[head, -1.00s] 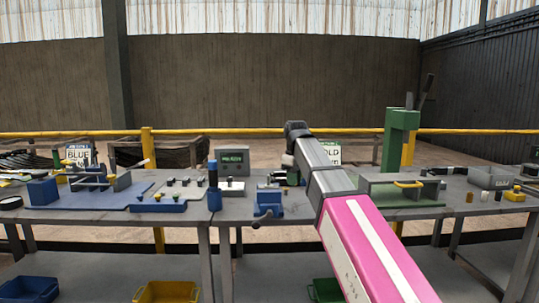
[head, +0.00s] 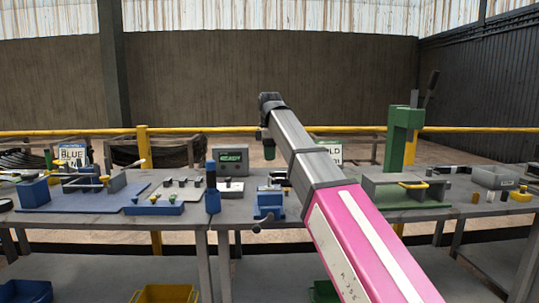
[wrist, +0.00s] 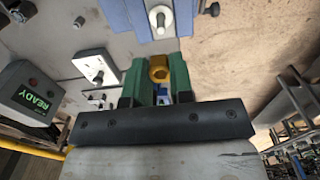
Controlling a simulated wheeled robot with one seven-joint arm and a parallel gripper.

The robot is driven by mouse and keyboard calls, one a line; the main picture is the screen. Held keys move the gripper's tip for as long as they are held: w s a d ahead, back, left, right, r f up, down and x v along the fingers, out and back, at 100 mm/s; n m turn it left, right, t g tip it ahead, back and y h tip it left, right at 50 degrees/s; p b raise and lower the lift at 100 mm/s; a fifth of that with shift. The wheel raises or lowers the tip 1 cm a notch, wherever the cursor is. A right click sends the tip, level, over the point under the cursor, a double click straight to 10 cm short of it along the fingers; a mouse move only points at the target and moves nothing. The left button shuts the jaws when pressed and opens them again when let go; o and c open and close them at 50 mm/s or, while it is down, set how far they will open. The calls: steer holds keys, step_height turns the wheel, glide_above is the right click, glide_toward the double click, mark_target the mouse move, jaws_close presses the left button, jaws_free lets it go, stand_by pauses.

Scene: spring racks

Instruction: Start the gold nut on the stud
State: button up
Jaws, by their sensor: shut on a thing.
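The gold nut (wrist: 158,69) sits between the green fingers of my gripper (wrist: 159,76) in the wrist view, which are shut on it. A pale stud (wrist: 159,20) with a round base shows beyond the fingers, at the top of the wrist view, beside a blue fixture (wrist: 124,16). The nut is apart from the stud in that picture. In the head view my gripper (head: 268,146) hangs above the bench, over a blue vise (head: 268,204). The nut and stud cannot be made out there.
A grey box with a lit READY display (head: 231,160) stands behind the vise, and a blue cylinder (head: 212,188) left of it. A blue mat with fixtures (head: 95,198) lies further left. A green press (head: 400,140) stands at right. A yellow rail (head: 470,131) runs behind.

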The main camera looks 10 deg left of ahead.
steer(key=shift+d, duration=0.1)
steer(key=shift+f, duration=2.6)
steer(key=shift+f, duration=0.95)
steer(key=o, duration=1.3)
steer(key=shift+r, duration=0.1)
steer(key=shift+r, duration=3.4)
